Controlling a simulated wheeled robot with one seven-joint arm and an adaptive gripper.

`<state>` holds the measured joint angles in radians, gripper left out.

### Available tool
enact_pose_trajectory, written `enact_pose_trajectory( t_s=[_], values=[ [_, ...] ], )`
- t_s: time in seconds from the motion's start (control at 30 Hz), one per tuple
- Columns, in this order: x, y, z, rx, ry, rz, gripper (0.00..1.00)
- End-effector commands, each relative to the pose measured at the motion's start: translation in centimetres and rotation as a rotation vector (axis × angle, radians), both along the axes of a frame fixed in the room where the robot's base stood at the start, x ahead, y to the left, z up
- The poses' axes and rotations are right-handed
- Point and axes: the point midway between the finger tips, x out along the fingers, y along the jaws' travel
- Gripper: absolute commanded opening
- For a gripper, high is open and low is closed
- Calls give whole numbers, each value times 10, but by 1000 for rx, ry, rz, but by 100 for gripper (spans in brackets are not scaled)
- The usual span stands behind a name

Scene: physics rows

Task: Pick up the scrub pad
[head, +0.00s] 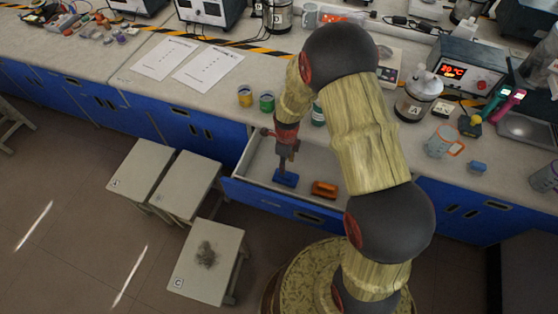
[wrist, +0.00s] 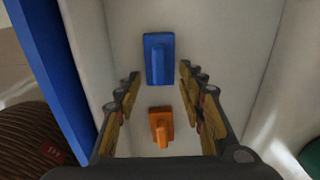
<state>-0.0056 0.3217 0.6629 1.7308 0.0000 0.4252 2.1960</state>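A blue pad-like block (head: 285,178) with a raised grip lies in the open drawer (head: 268,200). An orange block (head: 324,189) of similar shape lies to its right. A grey, tangled wad (head: 206,254) lies on stool C. The frames do not settle which of these is the scrub pad. My gripper (head: 286,160) points down into the drawer, just above the blue block. In the wrist view my gripper (wrist: 159,80) is open and empty. The blue block (wrist: 158,58) shows between and beyond its fingertips, and the orange block (wrist: 161,127) shows lower, between the fingers.
The drawer walls stand close around my gripper. The bench (head: 215,95) above holds yellow and green tins, paper sheets, bottles and a heater reading 20 °C. Stools A (head: 140,168), B (head: 187,185) and C (head: 200,285) stand left of the drawer.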

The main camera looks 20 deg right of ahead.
Motion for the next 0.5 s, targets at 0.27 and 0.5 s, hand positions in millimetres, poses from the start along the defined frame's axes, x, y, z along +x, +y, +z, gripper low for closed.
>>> enact_pose_trajectory(
  t_s=[0.27, 0.5],
  values=[
    [-1, 0, -28, 0, 3, -11, 39],
    [-2, -1, -52, 0, 4, -10, 39]
  ],
)
